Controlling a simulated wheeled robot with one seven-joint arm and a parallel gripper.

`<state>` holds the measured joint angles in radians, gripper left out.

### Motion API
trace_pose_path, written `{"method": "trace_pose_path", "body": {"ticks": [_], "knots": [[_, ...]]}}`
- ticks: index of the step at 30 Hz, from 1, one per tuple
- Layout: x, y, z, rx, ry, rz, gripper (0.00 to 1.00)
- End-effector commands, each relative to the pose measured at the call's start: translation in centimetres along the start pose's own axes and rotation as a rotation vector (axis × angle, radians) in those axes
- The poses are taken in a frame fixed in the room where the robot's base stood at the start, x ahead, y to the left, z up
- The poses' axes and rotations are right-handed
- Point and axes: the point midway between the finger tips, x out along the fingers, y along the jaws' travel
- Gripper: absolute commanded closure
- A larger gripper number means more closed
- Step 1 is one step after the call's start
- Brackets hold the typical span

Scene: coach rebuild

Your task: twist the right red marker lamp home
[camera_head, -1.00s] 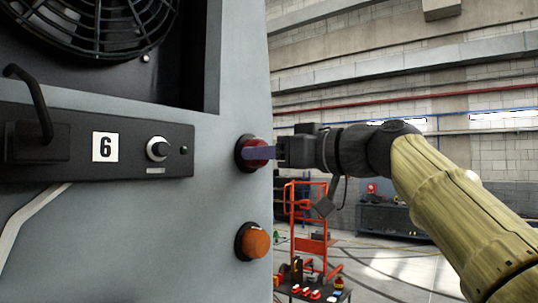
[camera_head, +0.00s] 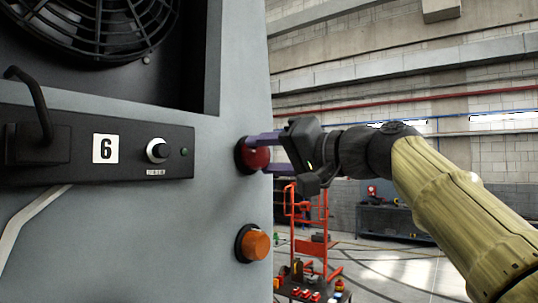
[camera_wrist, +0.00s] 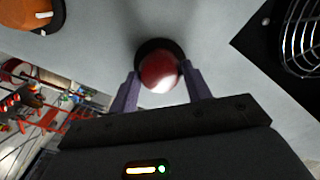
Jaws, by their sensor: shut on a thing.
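The red marker lamp (camera_head: 253,158) is a round red dome in a black ring on the grey coach panel, above an orange lamp. My gripper (camera_head: 262,153) is shut on the red lamp, with its purple fingers one above the other in the head view. In the wrist view the red lamp (camera_wrist: 160,75) sits between the two fingers (camera_wrist: 160,84), and its black ring shows behind it. The lamp's seat behind the ring is hidden.
The orange lamp (camera_head: 254,245) is below, near the panel's right edge. To the left is a black control box (camera_head: 80,180) with a 6 label, knob and handle, below a fan (camera_head: 100,30). A red trolley (camera_head: 305,235) stands behind on the floor.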

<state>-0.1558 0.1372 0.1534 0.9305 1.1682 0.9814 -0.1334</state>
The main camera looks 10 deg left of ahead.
Motion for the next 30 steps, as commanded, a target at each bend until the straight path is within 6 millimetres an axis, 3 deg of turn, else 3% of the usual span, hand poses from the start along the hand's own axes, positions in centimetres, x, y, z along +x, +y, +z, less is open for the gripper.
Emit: {"method": "trace_pose_path", "body": {"ticks": [20,21,23,24,30], "knots": [[-0.04,-0.03,-0.09,0.091,0.003,0.000,0.74],[-0.03,-0.03,-0.09,0.091,0.003,-0.001,0.46],[-0.03,-0.03,-0.08,0.090,0.003,0.000,0.34],[-0.03,-0.02,-0.07,0.090,0.003,0.000,0.30],[-0.01,-0.01,-0.03,0.089,0.001,0.000,0.30]]}}
